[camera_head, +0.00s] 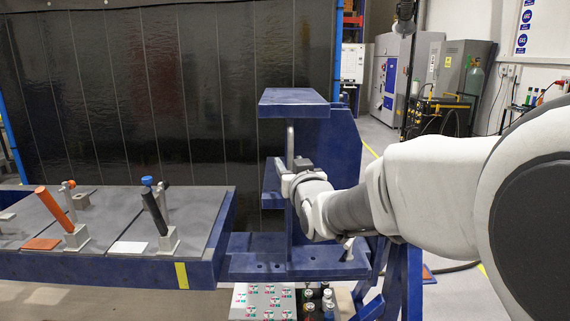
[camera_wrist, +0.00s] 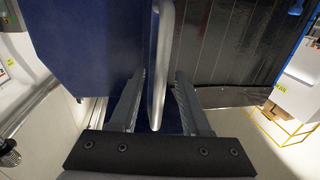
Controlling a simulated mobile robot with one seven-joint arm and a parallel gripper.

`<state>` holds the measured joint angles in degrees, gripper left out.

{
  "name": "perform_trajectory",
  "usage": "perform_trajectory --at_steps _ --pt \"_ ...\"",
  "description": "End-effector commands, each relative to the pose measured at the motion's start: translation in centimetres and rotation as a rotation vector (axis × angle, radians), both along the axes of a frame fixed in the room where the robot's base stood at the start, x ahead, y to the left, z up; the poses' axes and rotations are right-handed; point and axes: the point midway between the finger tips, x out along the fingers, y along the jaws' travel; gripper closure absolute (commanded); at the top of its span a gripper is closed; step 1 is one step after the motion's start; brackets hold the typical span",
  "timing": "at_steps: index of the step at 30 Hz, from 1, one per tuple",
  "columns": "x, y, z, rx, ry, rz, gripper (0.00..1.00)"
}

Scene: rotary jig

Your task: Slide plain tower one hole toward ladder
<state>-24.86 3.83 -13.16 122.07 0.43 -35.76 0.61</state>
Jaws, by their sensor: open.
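The plain tower (camera_head: 295,97) is a blue steel stand with a flat top plate, a side plate and a base with holes (camera_head: 300,266). A grey vertical handle (camera_head: 290,140) runs down its front. My gripper (camera_head: 284,168) is at the handle, below the top plate. In the wrist view the open fingers of my gripper (camera_wrist: 160,78) stand on either side of the handle (camera_wrist: 161,45), with visible gaps. The tower's blue face (camera_wrist: 100,40) fills the upper left there. My arm hides part of the tower's right side. I cannot pick out the ladder.
A blue-framed table with grey plates (camera_head: 110,222) stands at left, carrying an orange-handled clamp (camera_head: 56,208) and a black-handled clamp (camera_head: 155,212). A dark curtain (camera_head: 165,90) hangs behind. A box with small bottles (camera_head: 318,303) sits below the base. Open floor lies at back right.

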Motion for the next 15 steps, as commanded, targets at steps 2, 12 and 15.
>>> perform_trajectory --at_steps 2,12,15 --pt "0.06 0.01 0.00 0.000 0.000 0.000 0.53" --pt "0.03 0.01 0.02 0.000 0.000 0.000 0.83" --pt "0.02 0.00 0.02 0.000 0.000 0.000 1.00"
